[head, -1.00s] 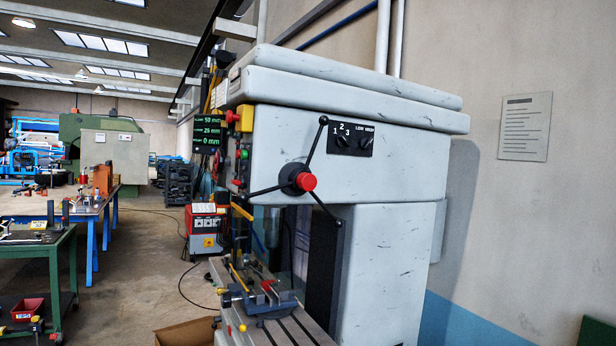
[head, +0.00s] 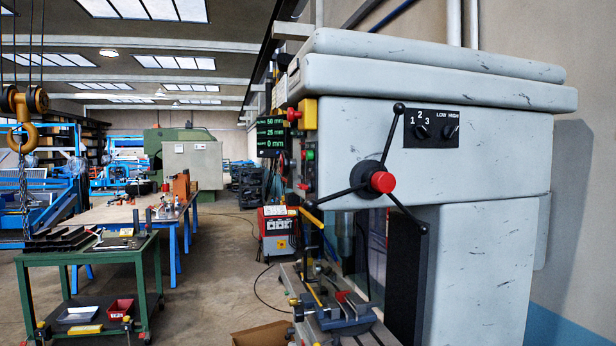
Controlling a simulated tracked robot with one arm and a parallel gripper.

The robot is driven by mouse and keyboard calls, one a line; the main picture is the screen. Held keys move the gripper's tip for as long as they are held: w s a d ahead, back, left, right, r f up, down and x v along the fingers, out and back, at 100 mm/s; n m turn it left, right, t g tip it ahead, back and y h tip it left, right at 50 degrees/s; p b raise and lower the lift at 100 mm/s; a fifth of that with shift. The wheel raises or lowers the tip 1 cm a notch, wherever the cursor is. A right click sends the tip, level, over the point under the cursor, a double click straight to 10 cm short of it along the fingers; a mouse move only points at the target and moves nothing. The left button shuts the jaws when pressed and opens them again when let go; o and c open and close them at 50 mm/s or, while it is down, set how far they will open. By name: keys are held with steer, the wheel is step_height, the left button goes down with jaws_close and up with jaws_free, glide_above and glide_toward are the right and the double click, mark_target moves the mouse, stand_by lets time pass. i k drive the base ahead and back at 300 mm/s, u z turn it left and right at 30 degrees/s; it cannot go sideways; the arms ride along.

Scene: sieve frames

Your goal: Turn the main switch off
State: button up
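A large grey milling or drilling machine (head: 350,130) fills the right half of the head view. On its left front edge is a yellow box (head: 309,113) with a red knob (head: 294,115), seen from the side. It looks like the main switch, but its setting cannot be read from this angle. Green and red buttons sit below it. A black panel (head: 431,127) on the machine's side carries two dials, marked 1 2 3 and LOW HIGH. My gripper is not in view.
A three-armed handle with a red hub (head: 382,182) sticks out from the machine's side. A cardboard box (head: 262,334) lies on the floor before it. A green cart (head: 80,255) stands left, below a hanging hook (head: 22,135). Open floor lies between cart and machine.

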mark_target(307, 187)
steer(key=u, duration=0.55)
steer(key=i, duration=2.8)
steer(key=z, duration=0.7)
